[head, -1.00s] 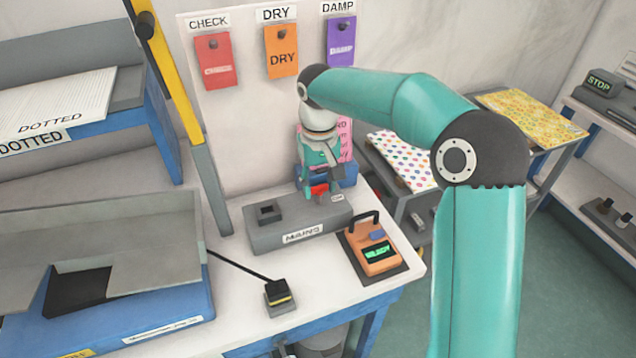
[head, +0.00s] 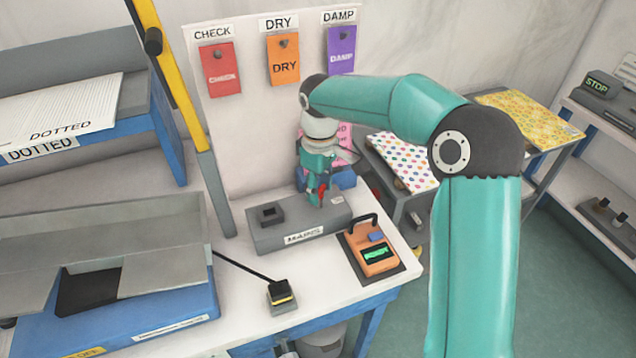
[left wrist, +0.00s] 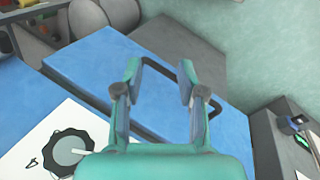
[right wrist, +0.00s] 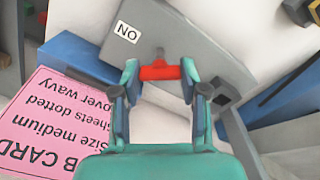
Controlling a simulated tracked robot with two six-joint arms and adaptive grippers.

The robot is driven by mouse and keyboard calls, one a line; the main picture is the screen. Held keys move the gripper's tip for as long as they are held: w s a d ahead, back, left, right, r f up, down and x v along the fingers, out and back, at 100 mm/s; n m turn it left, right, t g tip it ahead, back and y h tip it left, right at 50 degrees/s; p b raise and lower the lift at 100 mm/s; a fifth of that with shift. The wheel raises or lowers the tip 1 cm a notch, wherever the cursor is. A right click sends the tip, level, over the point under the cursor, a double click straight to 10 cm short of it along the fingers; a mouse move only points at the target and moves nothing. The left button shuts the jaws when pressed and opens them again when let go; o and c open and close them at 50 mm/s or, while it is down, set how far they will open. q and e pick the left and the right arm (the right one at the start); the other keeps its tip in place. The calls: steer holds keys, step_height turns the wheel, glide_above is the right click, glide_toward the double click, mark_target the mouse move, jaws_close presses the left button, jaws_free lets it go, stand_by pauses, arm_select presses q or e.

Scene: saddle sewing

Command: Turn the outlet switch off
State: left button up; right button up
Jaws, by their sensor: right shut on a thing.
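The grey outlet box labelled MAINS (head: 290,233) lies on the white bench in the head view, below the hanging cards. Its red switch (right wrist: 160,72) shows in the right wrist view, beside the ON label (right wrist: 127,33). My right gripper (head: 318,198) reaches down onto the right part of the box. Its fingertips are shut on the red switch, one at each end of it. The fingers partly hide the switch in the head view. My left gripper (left wrist: 160,75) shows only in the left wrist view, open and empty above a blue surface.
An orange meter (head: 372,254) with a black handle stands just right of the box. A pink card (right wrist: 45,125) is close to my right gripper. A black and yellow block (head: 280,293) with a rod lies in front. A yellow post (head: 172,75) rises at the left.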

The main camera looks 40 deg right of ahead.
steer(key=n+p, duration=0.2)
steer(key=n, duration=0.3)
steer(key=shift+r+n, duration=0.15)
steer(key=shift+n, duration=0.15)
steer(key=n+p, duration=0.1)
steer(key=n, duration=0.4)
steer(key=shift+w+d, duration=0.1)
steer(key=o, duration=1.1)
steer(key=shift+o, duration=0.2)
step_height(320, 180, up, 12)
steer(key=shift+f, duration=0.2)
